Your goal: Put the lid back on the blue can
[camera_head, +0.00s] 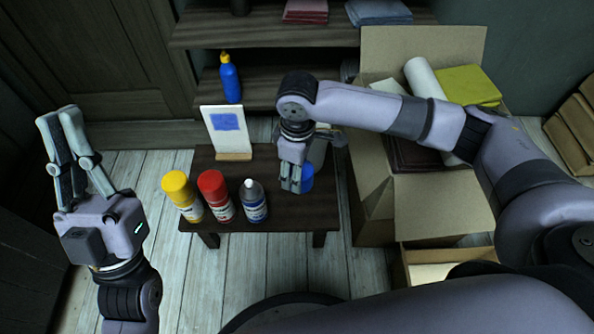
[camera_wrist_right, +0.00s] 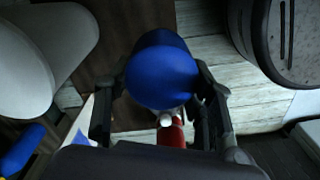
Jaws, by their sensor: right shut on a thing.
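The blue can (camera_head: 254,202) stands upright on the dark low table, with a blue and white label, a grey top and a pale nozzle showing; no lid is on it. My right gripper (camera_head: 292,185) is over the table to the right of the can, shut on the blue lid (camera_head: 307,178). In the right wrist view the rounded blue lid (camera_wrist_right: 162,78) sits between the two fingers. My left gripper (camera_head: 58,118) is raised at the far left, away from the table, with its fingers close together and nothing between them.
A red can (camera_head: 214,195) and a yellow can (camera_head: 181,196) stand left of the blue can. A white board with a blue square (camera_head: 228,132) stands behind them. A blue bottle (camera_head: 230,80) is on the shelf. A cardboard box (camera_head: 420,208) is at the right.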

